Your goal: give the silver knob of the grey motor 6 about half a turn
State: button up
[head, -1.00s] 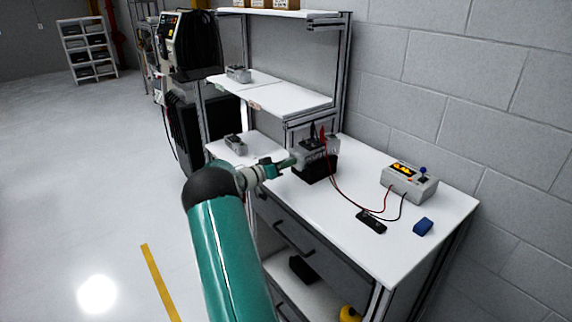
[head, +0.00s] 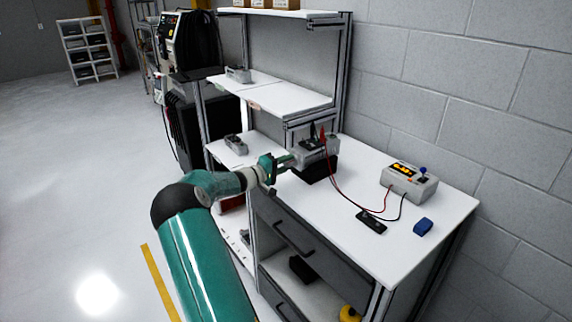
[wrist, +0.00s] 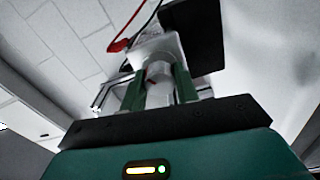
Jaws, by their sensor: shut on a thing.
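The grey motor (head: 318,149) is at the black block (head: 320,174) towards the back of the white bench. My gripper (head: 283,162) reaches it from the left. In the wrist view, the two green fingers of my gripper (wrist: 159,84) stand on either side of the small silver knob (wrist: 157,72) and are shut on it. The fingers hide part of the knob. The pale grey motor body (wrist: 158,46) shows just beyond the fingertips, with the black block (wrist: 199,28) behind it. The motor's number cannot be read.
Red and black leads run from the motor to a small black device (head: 371,222) and a grey box with a lit display (head: 409,182). A blue object (head: 423,227) lies at the front right. Other grey units stand on the left shelves (head: 235,145) and (head: 238,74).

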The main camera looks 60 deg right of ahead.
jog(key=n, duration=0.5)
jog(key=shift+n, duration=0.3)
dwell(0.4)
jog(key=o, duration=1)
jog(key=shift+c, duration=0.2)
jog(key=shift+a, duration=0.1)
jog(key=v, duration=1.3)
jog(key=shift+a, duration=0.3)
jog(key=shift+w, duration=0.2)
